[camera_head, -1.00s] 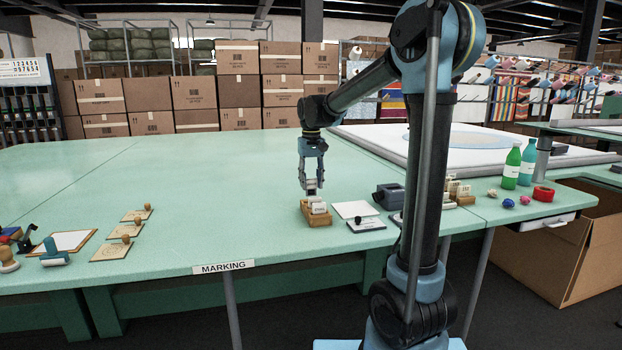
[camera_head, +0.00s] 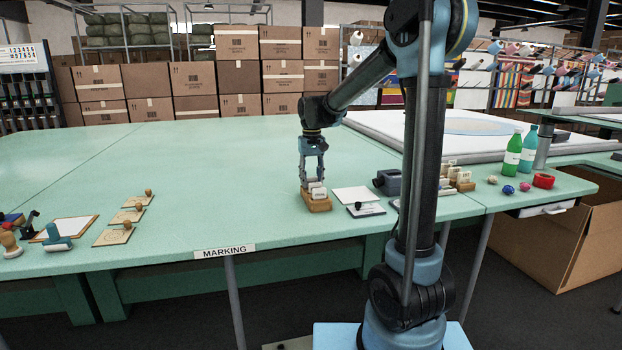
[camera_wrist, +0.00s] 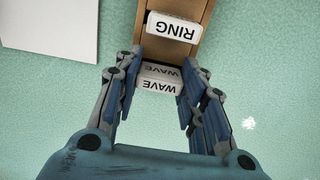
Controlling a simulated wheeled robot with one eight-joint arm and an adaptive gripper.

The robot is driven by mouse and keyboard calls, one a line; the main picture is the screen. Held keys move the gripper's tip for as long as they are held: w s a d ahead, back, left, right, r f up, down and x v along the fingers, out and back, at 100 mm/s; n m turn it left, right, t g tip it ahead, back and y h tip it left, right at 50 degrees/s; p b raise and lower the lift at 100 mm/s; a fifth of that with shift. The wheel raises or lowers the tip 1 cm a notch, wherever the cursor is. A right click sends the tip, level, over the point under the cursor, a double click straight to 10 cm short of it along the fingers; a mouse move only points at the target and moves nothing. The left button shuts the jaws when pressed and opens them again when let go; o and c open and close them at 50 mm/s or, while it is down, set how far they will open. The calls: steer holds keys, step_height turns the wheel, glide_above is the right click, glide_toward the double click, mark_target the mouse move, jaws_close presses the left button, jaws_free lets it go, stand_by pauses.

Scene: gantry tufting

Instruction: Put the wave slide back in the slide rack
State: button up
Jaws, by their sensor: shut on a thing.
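The wave slide (camera_wrist: 159,85) is a small white block with "WAVE" printed on two faces in the wrist view. My gripper (camera_wrist: 160,79) is shut on it, one finger at each side. The slide rack (camera_head: 318,206) is a small wooden block on the green table, directly below my gripper (camera_head: 313,182) in the head view. In the wrist view the rack (camera_wrist: 199,44) holds a white slide marked "RING" (camera_wrist: 174,27), just beyond the wave slide. The wave slide is at the rack's near end; its lower part is hidden, so I cannot tell how deep it sits.
A white sheet (camera_head: 352,194), a stamp on a pad (camera_head: 366,210) and a dark device (camera_head: 388,182) lie right of the rack. Another wooden holder (camera_head: 464,184) stands farther right. Stamps on plates (camera_head: 114,236) lie left. The table between is clear.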

steer(key=o, duration=1.2)
steer(key=shift+o, duration=0.2)
step_height(320, 180, up, 12)
